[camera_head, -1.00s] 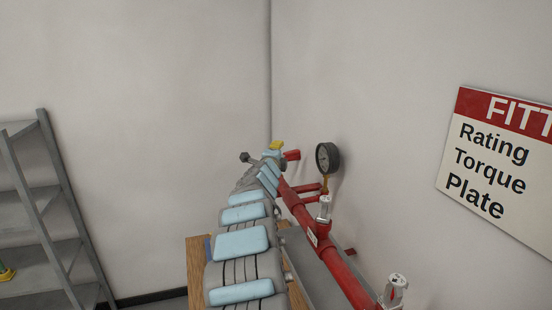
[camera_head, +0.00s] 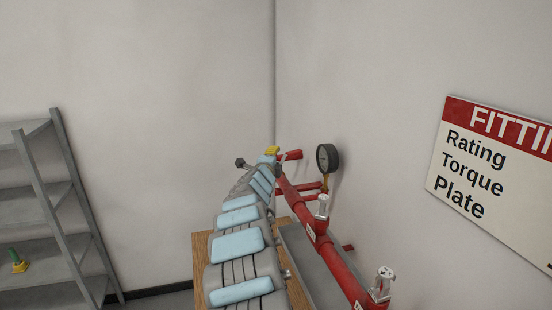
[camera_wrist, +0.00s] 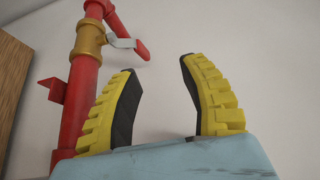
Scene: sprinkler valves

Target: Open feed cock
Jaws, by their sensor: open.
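The feed cock appears to be the brass valve body (camera_wrist: 88,40) on the upright red pipe, in the wrist view. Its lever has a pale metal shank and a red grip (camera_wrist: 142,50), which points right and slightly down. The red grip also shows in the head view (camera_head: 293,155), at the far end of my arm. My gripper (camera_wrist: 156,62) is open and empty, with yellow ribbed fingers and black pads. The lever lies beyond the fingertips, nearer the left finger, apparently not touching. In the head view the gripper (camera_head: 272,150) is small and just left of the red grip.
A round gauge (camera_head: 327,158) stands on the red pipework (camera_head: 338,265) to the right of my arm. Silver-capped fittings (camera_head: 382,282) rise from the pipe. A wooden surface (camera_head: 202,248) lies beneath my arm. Grey shelves (camera_head: 50,210) stand left, and a sign (camera_head: 480,160) hangs right.

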